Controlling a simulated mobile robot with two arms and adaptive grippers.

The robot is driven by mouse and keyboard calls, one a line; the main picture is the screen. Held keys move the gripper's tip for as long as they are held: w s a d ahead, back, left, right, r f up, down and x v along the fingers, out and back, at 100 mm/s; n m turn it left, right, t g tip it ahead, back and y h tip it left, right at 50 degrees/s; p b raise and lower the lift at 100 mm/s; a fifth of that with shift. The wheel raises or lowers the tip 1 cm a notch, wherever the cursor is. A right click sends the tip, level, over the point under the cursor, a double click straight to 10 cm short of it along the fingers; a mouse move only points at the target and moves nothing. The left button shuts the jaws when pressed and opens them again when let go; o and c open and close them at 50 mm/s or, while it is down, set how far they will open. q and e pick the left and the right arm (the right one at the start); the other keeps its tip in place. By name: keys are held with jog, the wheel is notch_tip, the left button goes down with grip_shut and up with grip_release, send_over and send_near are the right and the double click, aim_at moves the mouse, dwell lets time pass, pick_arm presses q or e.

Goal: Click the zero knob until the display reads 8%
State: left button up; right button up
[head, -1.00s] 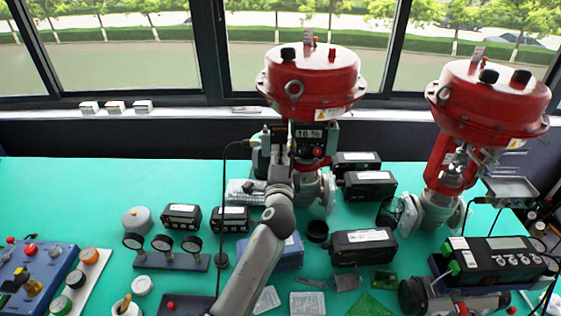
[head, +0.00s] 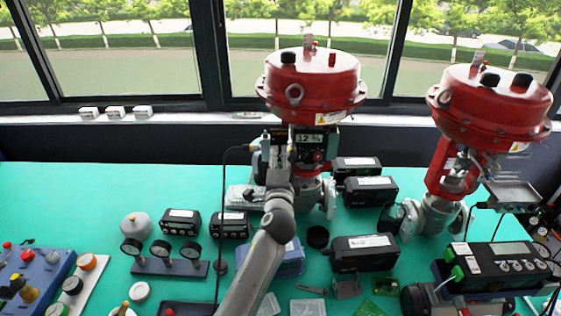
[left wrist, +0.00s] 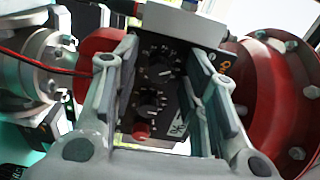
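The positioner (head: 311,142) is mounted below the red actuator at centre. Its display (head: 308,137) appears to read 12%. In the left wrist view, its dark panel (left wrist: 176,104) shows black knobs, an upper one (left wrist: 158,71) and a lower one (left wrist: 149,111), and a red knob (left wrist: 141,130) below them. The labels are too small to read, so I cannot tell which is the zero knob. My left gripper (head: 281,160) is in front of the positioner's left side. In the left wrist view, the fingers (left wrist: 165,72) stand apart with the knobs between them. My right gripper is out of view.
A second red valve actuator (head: 488,107) stands at right. Black positioner units (head: 364,252), a gauge stand (head: 168,267) and a blue box (head: 291,258) crowd the table around my arm. The far left of the green table (head: 60,200) is clear.

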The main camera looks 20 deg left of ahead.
pick_arm(q)
jog(key=shift+s, duration=0.1)
jog(key=v, duration=1.2)
